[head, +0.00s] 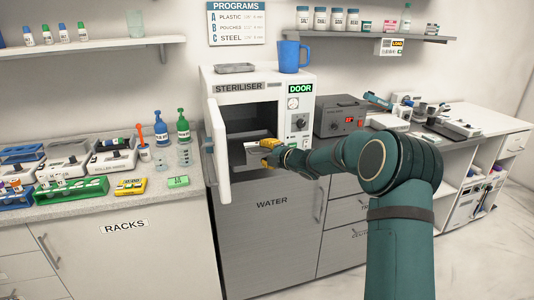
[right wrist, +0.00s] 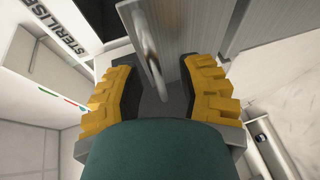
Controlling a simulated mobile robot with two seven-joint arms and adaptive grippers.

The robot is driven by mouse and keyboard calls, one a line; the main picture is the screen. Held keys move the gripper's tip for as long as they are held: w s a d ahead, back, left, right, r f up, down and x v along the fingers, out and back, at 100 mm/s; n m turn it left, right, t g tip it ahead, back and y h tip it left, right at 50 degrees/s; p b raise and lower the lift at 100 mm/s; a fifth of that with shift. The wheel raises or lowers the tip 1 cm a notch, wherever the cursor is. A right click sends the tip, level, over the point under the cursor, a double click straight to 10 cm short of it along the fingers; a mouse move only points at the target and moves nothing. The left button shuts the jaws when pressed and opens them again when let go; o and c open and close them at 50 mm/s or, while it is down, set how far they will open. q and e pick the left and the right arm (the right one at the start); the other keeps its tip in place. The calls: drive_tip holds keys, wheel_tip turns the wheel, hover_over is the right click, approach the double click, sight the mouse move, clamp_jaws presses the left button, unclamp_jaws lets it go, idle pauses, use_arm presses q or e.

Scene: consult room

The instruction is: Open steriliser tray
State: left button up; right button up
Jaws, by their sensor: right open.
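The steriliser (head: 305,88) stands on the counter, its white door (head: 217,150) swung open to the left. Inside the dark chamber a grey tray (head: 252,152) shows, partly hidden by my right gripper (head: 268,150). In the right wrist view, my right gripper (right wrist: 160,68) is open, its yellow-backed fingers on either side of a slim upright handle (right wrist: 150,55) in front of a grey ribbed surface (right wrist: 193,30). I cannot tell whether either finger touches the handle. My left gripper is out of view.
The steriliser's open door stands left of my right arm. A blue mug (head: 291,57) and a shallow grey dish (head: 235,68) sit on top. A grey device (head: 341,118) stands close on the right. Racks and bottles crowd the left counter (head: 110,204).

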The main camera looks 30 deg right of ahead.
drive_tip(key=v, duration=1.2)
drive_tip(key=shift+a, duration=0.1)
drive_tip(key=s+a+f+m+g, duration=0.25)
drive_tip(key=a+f+m, duration=0.35)
drive_tip(key=a+f, duration=0.5)
drive_tip(key=s+a+f+m+g, duration=0.1)
drive_tip(key=a+f+m+g, duration=0.2)
drive_tip(key=a+f+m, duration=0.65)
drive_tip(key=s+a+f+m+g, duration=0.1)
drive_tip(key=s+a+f+g, duration=0.1)
drive_tip(key=s+a+f, duration=0.2)
drive_tip(key=s+a+f+m+g, duration=0.2)
drive_tip(key=s+a+f, duration=0.3)
drive_tip(key=s, duration=0.6)
drive_tip(key=s+a+f+m+g+y, duration=0.1)
drive_tip(key=s+a+f+m+g, duration=0.1)
drive_tip(key=s+a+f+g, duration=0.2)
drive_tip(key=s+a+f, duration=0.1)
drive_tip(key=s+f, duration=0.2)
drive_tip(key=shift+s+f, duration=0.2)
drive_tip(key=shift+f, duration=0.2)
drive_tip(key=shift+d, duration=0.1)
